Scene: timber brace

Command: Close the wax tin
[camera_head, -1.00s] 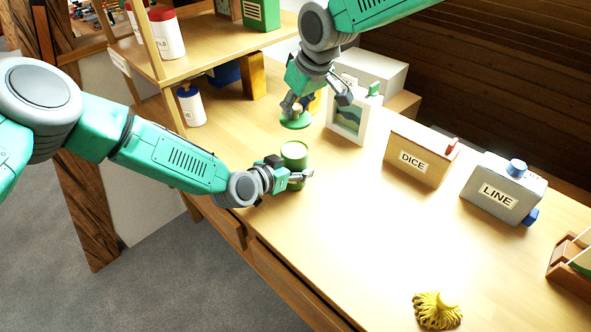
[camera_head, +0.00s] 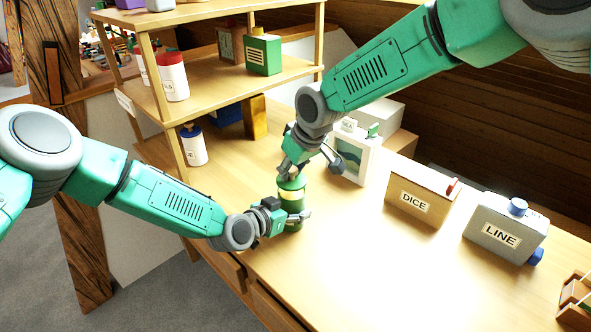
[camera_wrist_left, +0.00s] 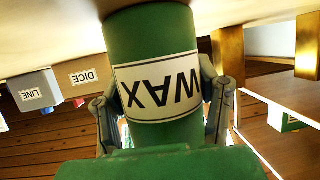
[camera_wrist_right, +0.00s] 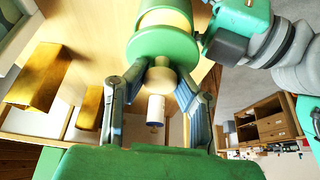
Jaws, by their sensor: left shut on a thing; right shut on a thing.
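The green wax tin (camera_head: 291,211) stands upright on the workbench. Its WAX label (camera_wrist_left: 158,86) appears upside down in the left wrist view. My left gripper (camera_head: 288,214) is shut around the tin's sides, with one finger on each side. The round green lid (camera_head: 291,183) is directly over the tin's top. My right gripper (camera_wrist_right: 158,88) is shut on the lid's pale knob (camera_wrist_right: 159,76) from above. The lid also shows in the right wrist view (camera_wrist_right: 165,46). I cannot tell whether the lid is fully seated or a slight gap remains.
A picture frame (camera_head: 353,153), a DICE box (camera_head: 420,196) and a grey LINE box (camera_head: 505,228) stand to the right. A wooden shelf (camera_head: 215,72) with bottles is behind left. The bench front is clear.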

